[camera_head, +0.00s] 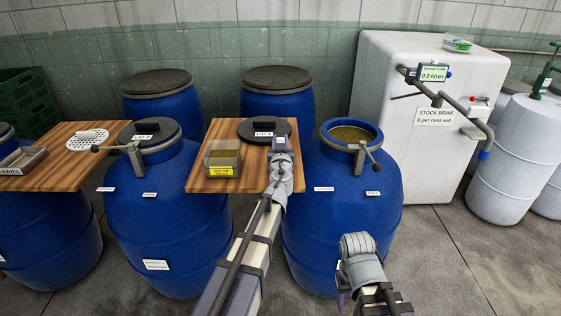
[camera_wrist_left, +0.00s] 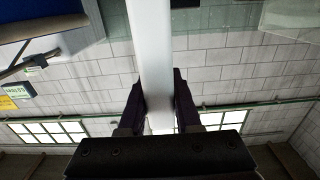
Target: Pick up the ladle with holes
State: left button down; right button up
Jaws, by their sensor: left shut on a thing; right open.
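My left gripper (camera_head: 281,148) is over the right wooden board, next to the black lid. In the left wrist view its two dark fingers (camera_wrist_left: 160,100) are shut on a long pale grey bar (camera_wrist_left: 150,45). I cannot clearly make out a ladle with holes. My right gripper (camera_head: 343,298) is open at the bottom, in front of the open barrel; its fingers are mostly hidden.
The right board (camera_head: 205,183) holds a yellow-labelled box (camera_head: 222,158) and the black lid (camera_head: 260,128). The left board (camera_head: 75,180) holds a grey tray (camera_head: 22,160). An open blue barrel (camera_head: 340,215) stands right. Clamps with levers (camera_head: 365,148) stick out at barrel rims. A white tank (camera_head: 400,110) stands behind.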

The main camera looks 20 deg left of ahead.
jog(key=shift+r, duration=0.1)
notch_tip(320, 180, up, 10)
jog(key=p, duration=1)
jog(key=shift+s, duration=0.1)
